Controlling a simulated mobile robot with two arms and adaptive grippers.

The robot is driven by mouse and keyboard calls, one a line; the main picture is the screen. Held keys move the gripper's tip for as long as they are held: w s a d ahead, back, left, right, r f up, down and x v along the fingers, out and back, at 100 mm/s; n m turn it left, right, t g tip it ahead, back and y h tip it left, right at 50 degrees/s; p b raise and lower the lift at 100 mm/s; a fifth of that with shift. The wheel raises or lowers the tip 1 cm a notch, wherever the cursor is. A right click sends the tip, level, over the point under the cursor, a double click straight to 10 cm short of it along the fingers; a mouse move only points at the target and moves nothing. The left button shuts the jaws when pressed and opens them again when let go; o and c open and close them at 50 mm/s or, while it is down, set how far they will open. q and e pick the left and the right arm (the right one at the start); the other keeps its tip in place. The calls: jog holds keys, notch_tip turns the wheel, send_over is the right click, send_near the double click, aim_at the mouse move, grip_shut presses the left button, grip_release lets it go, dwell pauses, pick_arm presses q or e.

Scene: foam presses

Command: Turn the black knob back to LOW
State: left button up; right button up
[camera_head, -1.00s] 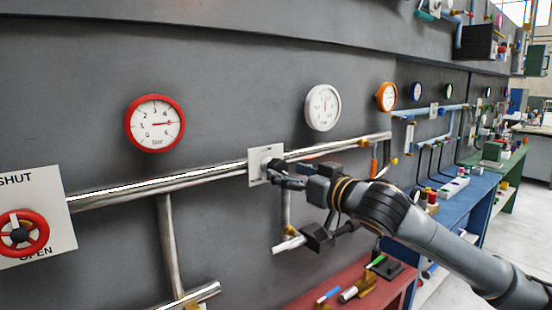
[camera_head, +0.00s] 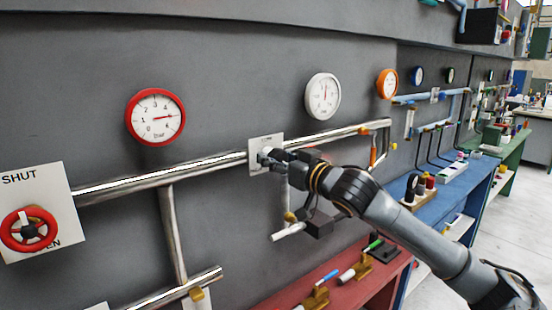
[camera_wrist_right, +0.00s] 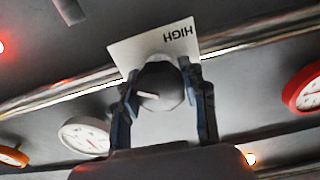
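The black knob (camera_wrist_right: 163,88) sits on a white plate (camera_wrist_right: 127,50) on the wall pipe. In the wrist view the plate's word HIGH reads upside down above the knob; no LOW label shows. A short white mark on the knob points left in that view. My right gripper (camera_wrist_right: 160,76) has one finger on each side of the knob, its tips close against it, and looks shut on it. In the head view the right gripper (camera_head: 268,157) covers most of the knob, in front of the plate (camera_head: 266,143). My left gripper is not in view.
A red gauge (camera_head: 156,117) and a white gauge (camera_head: 323,96) hang above the pipe (camera_head: 165,180). A red handwheel (camera_head: 29,230) is at the left on a SHUT/OPEN plate. A red bench (camera_head: 385,270) with small tools stands below my right arm.

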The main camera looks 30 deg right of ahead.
jog(key=shift+c, duration=1)
